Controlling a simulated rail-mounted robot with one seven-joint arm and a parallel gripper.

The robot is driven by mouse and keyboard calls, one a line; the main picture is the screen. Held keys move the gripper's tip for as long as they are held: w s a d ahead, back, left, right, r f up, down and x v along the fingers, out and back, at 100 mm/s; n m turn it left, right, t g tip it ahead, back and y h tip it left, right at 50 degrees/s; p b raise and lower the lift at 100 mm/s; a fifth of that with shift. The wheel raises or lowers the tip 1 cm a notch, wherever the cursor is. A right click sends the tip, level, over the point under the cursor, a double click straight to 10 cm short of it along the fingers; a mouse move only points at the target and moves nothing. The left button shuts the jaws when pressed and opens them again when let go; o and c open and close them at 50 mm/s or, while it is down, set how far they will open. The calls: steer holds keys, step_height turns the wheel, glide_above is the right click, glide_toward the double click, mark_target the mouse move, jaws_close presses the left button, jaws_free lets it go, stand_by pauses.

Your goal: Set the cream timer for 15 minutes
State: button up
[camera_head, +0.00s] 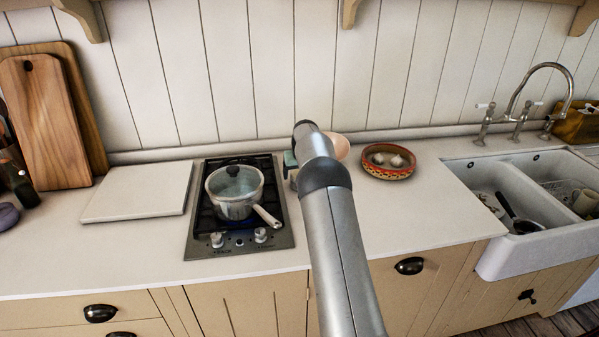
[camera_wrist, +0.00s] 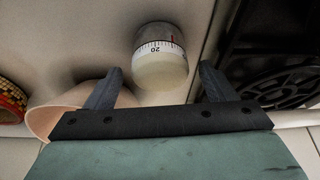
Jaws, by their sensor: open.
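The cream timer (camera_wrist: 160,68) stands on the counter in the wrist view. It has a cream knob facing my gripper, a white scale band with a number that looks like 20, a small red mark near the band and a grey body. My gripper (camera_wrist: 160,72) is open, with one dark finger to each side of the timer and a visible gap to both. The timer is not clearly visible in the head view, where my arm covers that spot. Only a bit of the green gripper body (camera_head: 290,160) shows there.
The gas hob (camera_head: 200,225) with a lidded pot (camera_head: 234,190) is close on the left. A pinkish bowl (camera_head: 342,147) is just behind my arm, close to one finger in the wrist view (camera_wrist: 62,112). A patterned bowl (camera_head: 388,174) holding garlic stands to the right, before the sink (camera_head: 540,240).

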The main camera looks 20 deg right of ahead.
steer(key=c, duration=1)
steer(key=shift+m+b, duration=0.3)
steer(key=o, duration=1)
steer(key=shift+r, duration=0.1)
steer(key=b+v, duration=0.3)
steer(key=v, duration=1.4)
steer(key=shift+a+r, duration=0.2)
steer(key=shift+a, duration=0.05)
steer(key=shift+w, duration=0.1)
